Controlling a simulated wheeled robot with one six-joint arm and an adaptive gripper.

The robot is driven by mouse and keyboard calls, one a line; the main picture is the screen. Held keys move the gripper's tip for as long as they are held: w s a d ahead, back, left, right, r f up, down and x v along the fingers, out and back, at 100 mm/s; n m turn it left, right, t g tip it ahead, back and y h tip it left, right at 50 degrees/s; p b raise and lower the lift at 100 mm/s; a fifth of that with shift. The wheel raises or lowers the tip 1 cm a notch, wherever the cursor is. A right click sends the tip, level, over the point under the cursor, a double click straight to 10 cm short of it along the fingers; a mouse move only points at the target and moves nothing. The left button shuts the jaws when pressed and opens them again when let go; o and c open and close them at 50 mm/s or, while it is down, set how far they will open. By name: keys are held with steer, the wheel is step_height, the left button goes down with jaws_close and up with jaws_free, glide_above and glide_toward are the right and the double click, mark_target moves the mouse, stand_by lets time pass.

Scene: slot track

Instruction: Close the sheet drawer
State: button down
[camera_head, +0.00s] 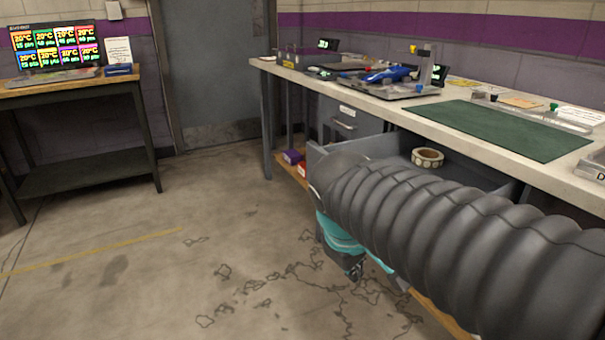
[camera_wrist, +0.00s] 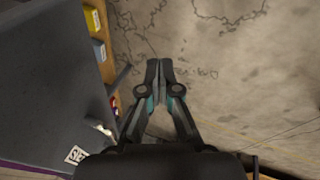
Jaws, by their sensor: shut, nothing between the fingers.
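The grey drawer (camera_head: 372,146) under the workbench is pulled open in the head view, with a roll of labels or tape (camera_head: 428,157) inside. My dark arm hides most of its front and near side. My gripper (camera_head: 357,270) hangs low beyond the arm, below the drawer's rim and pointing down toward the floor. In the wrist view its two fingertips (camera_wrist: 159,68) are together with nothing between them. A large grey panel (camera_wrist: 45,85) with a white label lies left of the fingers in that view, apart from them. I cannot tell whether it is the drawer's front.
The workbench (camera_head: 470,104) carries a blue model car (camera_head: 388,75) and a green mat (camera_head: 490,128). A smaller grey drawer (camera_head: 343,126) beneath it looks shut. Boxes stand on a low wooden shelf (camera_wrist: 107,67). Floor (camera_head: 150,270) to the left is clear.

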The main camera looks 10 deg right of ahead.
steer(key=w+a+f+n+h+b, duration=0.1)
steer(key=w+a+n+h+b, duration=0.15)
steer(key=w, duration=0.35)
steer(key=w+a+f+n+h+b, duration=0.1)
steer(key=w+n+h, duration=0.1)
steer(key=w+n, duration=0.25)
steer(key=n+t+h+b, duration=0.2)
steer(key=n+h+b, duration=0.2)
steer(key=n+h, duration=0.55)
glide_toward(310, 164)
steer(key=shift+m+h, duration=0.3)
steer(key=shift+m, duration=0.15)
steer(key=x, duration=0.2)
steer(key=b+x, duration=0.1)
steer(key=x, duration=0.1)
steer(key=b+x, duration=0.1)
steer(key=x, duration=0.1)
steer(key=shift+s+d+f, duration=0.1)
steer(key=shift+d+f, duration=0.15)
steer(key=shift+f, duration=0.05)
steer(key=shift+d, duration=0.35)
